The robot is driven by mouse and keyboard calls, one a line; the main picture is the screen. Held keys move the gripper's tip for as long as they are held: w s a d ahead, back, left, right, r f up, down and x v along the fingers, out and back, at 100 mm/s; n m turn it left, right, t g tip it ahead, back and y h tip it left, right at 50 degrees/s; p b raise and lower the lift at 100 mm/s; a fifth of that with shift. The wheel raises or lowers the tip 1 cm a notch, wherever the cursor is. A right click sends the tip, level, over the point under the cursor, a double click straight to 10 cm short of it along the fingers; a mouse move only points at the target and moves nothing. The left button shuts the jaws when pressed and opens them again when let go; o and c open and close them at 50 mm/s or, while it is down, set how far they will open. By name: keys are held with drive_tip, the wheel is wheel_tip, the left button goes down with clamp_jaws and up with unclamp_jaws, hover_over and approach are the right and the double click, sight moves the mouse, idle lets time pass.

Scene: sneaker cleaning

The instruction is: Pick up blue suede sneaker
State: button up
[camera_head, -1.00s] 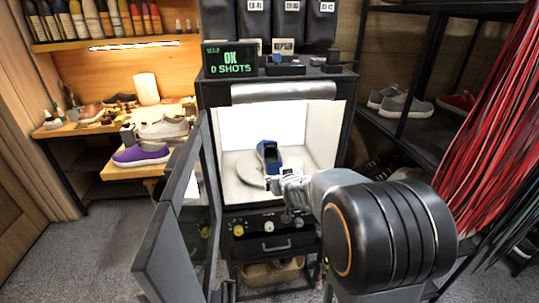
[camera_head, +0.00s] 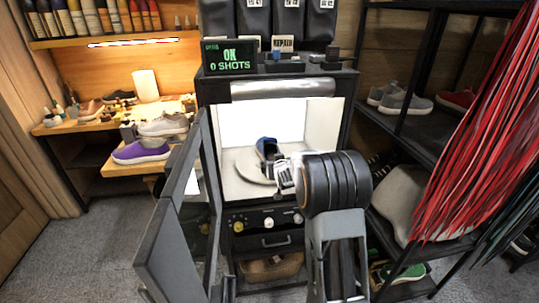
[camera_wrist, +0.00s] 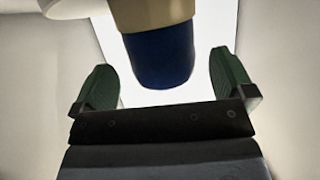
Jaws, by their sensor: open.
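The blue suede sneaker (camera_head: 265,146) stands on a round pale turntable (camera_head: 243,165) inside a lit white booth. Its lower part is hidden by my gripper (camera_head: 284,174) in the head view. My gripper reaches into the booth, in front of and slightly right of the sneaker. In the wrist view the dark blue end of the sneaker (camera_wrist: 160,55) shows with a tan band above it. It lies between the two green fingers of my gripper (camera_wrist: 163,62), with a gap on each side. My gripper is open and holds nothing.
The booth's dark door (camera_head: 172,225) stands open at the left. The dark side rack (camera_head: 430,125) with shoes is close on the right. A purple sneaker (camera_head: 141,151) sits on the left wooden bench. Knobs (camera_head: 268,222) line the panel below the booth.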

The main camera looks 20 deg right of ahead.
drive_tip(key=shift+x, duration=1.7)
drive_tip(key=shift+c, duration=0.3)
drive_tip(key=c, duration=0.9)
drive_tip(key=shift+r, duration=0.1)
drive_tip(key=shift+c, duration=0.2)
drive_tip(key=shift+r, duration=0.1)
